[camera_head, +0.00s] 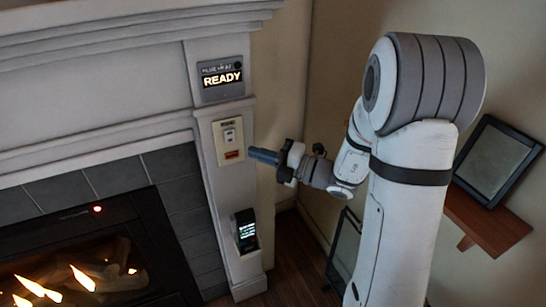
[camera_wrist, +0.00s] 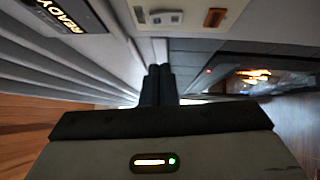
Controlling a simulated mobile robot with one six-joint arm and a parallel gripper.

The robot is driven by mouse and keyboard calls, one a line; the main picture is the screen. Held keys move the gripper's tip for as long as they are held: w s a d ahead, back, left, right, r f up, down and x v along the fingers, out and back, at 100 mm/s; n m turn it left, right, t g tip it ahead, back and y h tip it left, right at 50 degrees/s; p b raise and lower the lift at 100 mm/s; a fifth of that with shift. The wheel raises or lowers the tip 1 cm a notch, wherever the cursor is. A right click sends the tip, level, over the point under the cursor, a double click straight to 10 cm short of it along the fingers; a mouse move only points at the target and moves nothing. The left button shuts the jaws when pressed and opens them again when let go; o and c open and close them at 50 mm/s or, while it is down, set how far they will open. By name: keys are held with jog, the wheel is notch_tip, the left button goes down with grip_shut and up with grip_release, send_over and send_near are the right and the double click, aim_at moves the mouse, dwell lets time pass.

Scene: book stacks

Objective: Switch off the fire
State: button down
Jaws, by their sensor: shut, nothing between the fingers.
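The fire (camera_head: 70,284) burns in the dark fireplace insert at the lower left, with flames among logs and a red light above; it also shows in the wrist view (camera_wrist: 255,73). A cream switch plate (camera_head: 229,139) with a rocker and an orange-red mark is on the white pillar right of the fireplace. It shows at the top of the wrist view (camera_wrist: 178,16). My gripper (camera_head: 252,153) is shut and empty, its tips close to the plate's right side in the head view. I cannot tell whether they touch it. The fingers show in the wrist view (camera_wrist: 158,72).
A grey display (camera_head: 222,78) reading "READY" is above the switch plate. A small dark device with a lit screen (camera_head: 245,231) is below it. A wooden shelf (camera_head: 487,222) with a framed picture (camera_head: 497,160) is at the right, behind my arm.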

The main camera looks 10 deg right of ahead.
aim_at(226, 134)
jog(key=w+a, duration=0.4)
jog(key=w, duration=0.1)
jog(key=shift+w+a+r, duration=0.25)
jog(key=shift+r, duration=0.15)
jog(key=shift+w, duration=0.1)
jog(key=shift+w+a+r+p, duration=0.15)
jog(key=shift+r+p, duration=0.25)
jog(key=shift+p, duration=0.7)
jog(key=shift+f, duration=0.25)
